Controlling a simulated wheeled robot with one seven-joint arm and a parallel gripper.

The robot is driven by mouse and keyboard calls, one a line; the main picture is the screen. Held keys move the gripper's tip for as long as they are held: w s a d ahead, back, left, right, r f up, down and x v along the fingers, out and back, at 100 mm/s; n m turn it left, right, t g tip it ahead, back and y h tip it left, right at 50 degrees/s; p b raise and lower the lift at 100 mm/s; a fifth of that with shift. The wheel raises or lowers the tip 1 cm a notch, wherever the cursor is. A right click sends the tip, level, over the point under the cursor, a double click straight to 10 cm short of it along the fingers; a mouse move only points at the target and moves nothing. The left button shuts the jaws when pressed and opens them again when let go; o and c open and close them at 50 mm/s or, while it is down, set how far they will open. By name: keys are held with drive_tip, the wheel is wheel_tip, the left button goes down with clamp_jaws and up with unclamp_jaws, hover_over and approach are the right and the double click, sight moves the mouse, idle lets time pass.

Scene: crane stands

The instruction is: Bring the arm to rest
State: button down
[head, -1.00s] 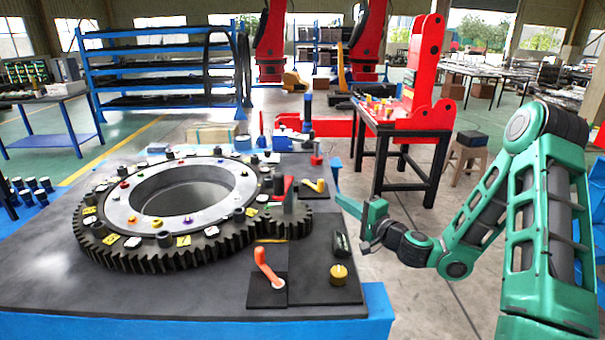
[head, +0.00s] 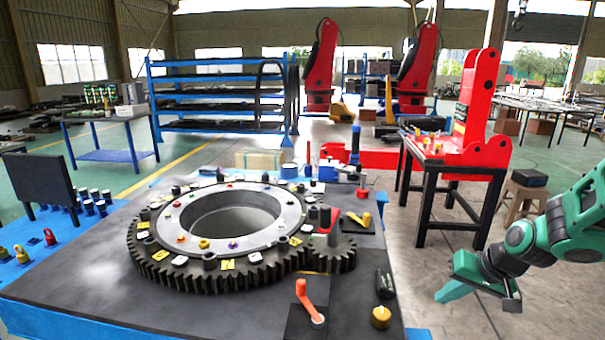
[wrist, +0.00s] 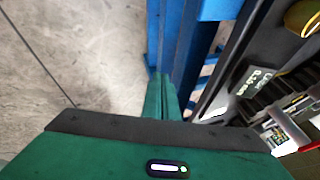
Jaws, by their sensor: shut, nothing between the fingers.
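My arm shows at the right of the head view, in green and black. My gripper (head: 452,291) hangs over the open floor to the right of the dark bench (head: 90,282), apart from it, with its fingers pointing down and to the left. In the wrist view the two green fingers (wrist: 161,98) lie together, with nothing held between them. Beyond the fingers in that view are the bench's blue frame and grey floor.
The bench bears a large black gear ring (head: 295,280), an orange crank handle (head: 306,300) and a yellow knob (head: 381,317) near its right edge. A red stand on a black table (head: 432,185) and a stool (head: 520,200) stand behind my arm. The floor around my gripper is clear.

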drive_tip(key=s+d+r+m+g+h, duration=0.1)
drive_tip(key=s+d+r, duration=0.1)
drive_tip(key=s, duration=0.6)
drive_tip(key=s+d+r+m+g, duration=0.1)
drive_tip(key=s+d+r+g, duration=0.1)
drive_tip(key=s, duration=0.7)
drive_tip(key=s+d+r+m+g+h, duration=0.1)
drive_tip(key=s+r, duration=0.3)
drive_tip(key=s, duration=0.5)
drive_tip(key=shift+s+d+r+g+h, duration=0.2)
drive_tip(key=shift+d+r+g+h, duration=0.1)
drive_tip(key=shift+d+g, duration=0.3)
drive_tip(key=shift+d, duration=0.1)
drive_tip(key=shift+w+f, duration=0.3)
drive_tip(key=shift+w, duration=0.35)
